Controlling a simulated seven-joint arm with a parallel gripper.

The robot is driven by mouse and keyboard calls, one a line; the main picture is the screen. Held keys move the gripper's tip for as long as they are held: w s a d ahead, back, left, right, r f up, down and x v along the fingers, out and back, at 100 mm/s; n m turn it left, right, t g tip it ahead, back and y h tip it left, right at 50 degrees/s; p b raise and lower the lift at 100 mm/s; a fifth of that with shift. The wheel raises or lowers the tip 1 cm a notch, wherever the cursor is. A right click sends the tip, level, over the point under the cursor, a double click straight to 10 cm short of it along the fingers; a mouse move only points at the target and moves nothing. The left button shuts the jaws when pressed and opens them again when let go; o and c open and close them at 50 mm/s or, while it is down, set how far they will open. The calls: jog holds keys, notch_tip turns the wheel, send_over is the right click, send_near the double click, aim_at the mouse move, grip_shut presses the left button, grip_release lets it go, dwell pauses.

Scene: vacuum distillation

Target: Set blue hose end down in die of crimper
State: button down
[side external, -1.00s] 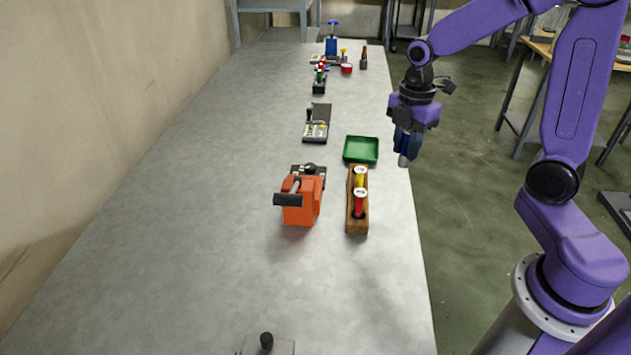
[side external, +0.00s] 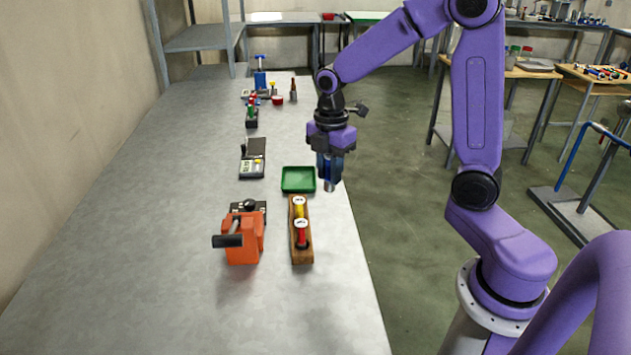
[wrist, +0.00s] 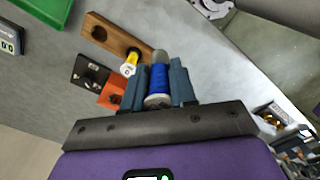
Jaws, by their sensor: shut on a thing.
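My gripper (side external: 329,170) is shut on the blue hose end (wrist: 159,78), which sits between its two fingers in the wrist view. The hose end's grey tip points down from the fingers in the side view, in the air beside the green tray near the table's right edge. The orange device with a black handle (side external: 243,240), which looks like the crimper, stands on the table, left of and nearer the camera than my gripper. Its orange body also shows in the wrist view (wrist: 115,92). I cannot make out its die.
A wooden rack (side external: 301,256) holds a yellow spool-like piece (side external: 299,209) and a red one (side external: 302,236), between the orange device and the table edge. The green tray (side external: 298,180) lies behind it. A black-and-grey scale (side external: 252,160) and small tools stand farther back. The table's left side is clear.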

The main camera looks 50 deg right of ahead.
jog(key=w+a+f, duration=0.3)
jog(key=w+a, duration=1.1)
jog(key=w, duration=0.1)
jog(key=shift+s+a+f, duration=0.1)
jog(key=shift+f, duration=1.25)
jog(key=shift+s+f, duration=0.1)
jog(key=shift+f, duration=1.2)
jog(key=shift+f, duration=1.55)
dwell(0.5)
dwell(0.5)
jog(key=shift+c, duration=1.3)
grip_release()
jog(key=shift+s, duration=0.1)
jog(key=shift+a, duration=0.15)
